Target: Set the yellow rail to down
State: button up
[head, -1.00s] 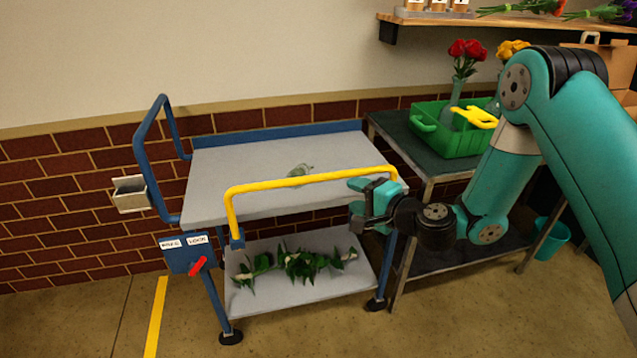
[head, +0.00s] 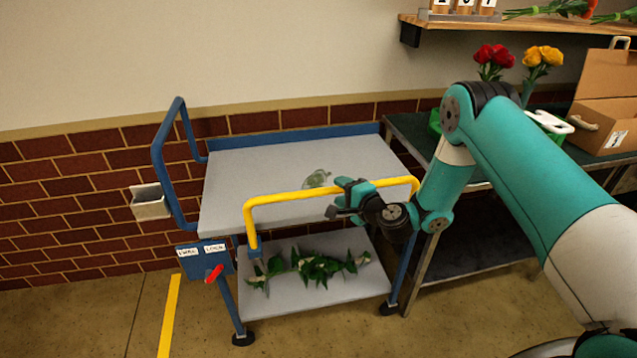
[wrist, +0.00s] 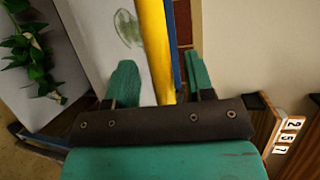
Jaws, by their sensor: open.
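The yellow rail (head: 290,197) stands raised along the near side of the cart's grey top shelf (head: 250,170), its bar above the shelf's near edge. My gripper (head: 341,199) is open at the bar, right of its middle. In the wrist view the rail (wrist: 155,45) runs between the two spread green fingers (wrist: 160,82). The fingers are not closed on it, and I cannot tell whether either one touches it. My gripper hides a short piece of the bar in the head view.
A blue box with two white labels and a red lever (head: 214,275) is on the cart's left front leg. Leafy stems (head: 310,267) lie on the lower shelf. A clear item (head: 318,178) lies on the top shelf. A dark side table (head: 470,258) stands close on the right.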

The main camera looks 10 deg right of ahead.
jog(key=shift+x, duration=0.85)
jog(key=shift+d, duration=0.15)
grip_shut()
notch_tip(320, 180, down, 14)
jog(key=b, duration=1.1)
jog(key=shift+s+r+b, duration=0.15)
jog(key=shift+r+b, duration=0.05)
jog(key=shift+b, duration=0.1)
jog(key=shift+f, duration=0.1)
grip_release()
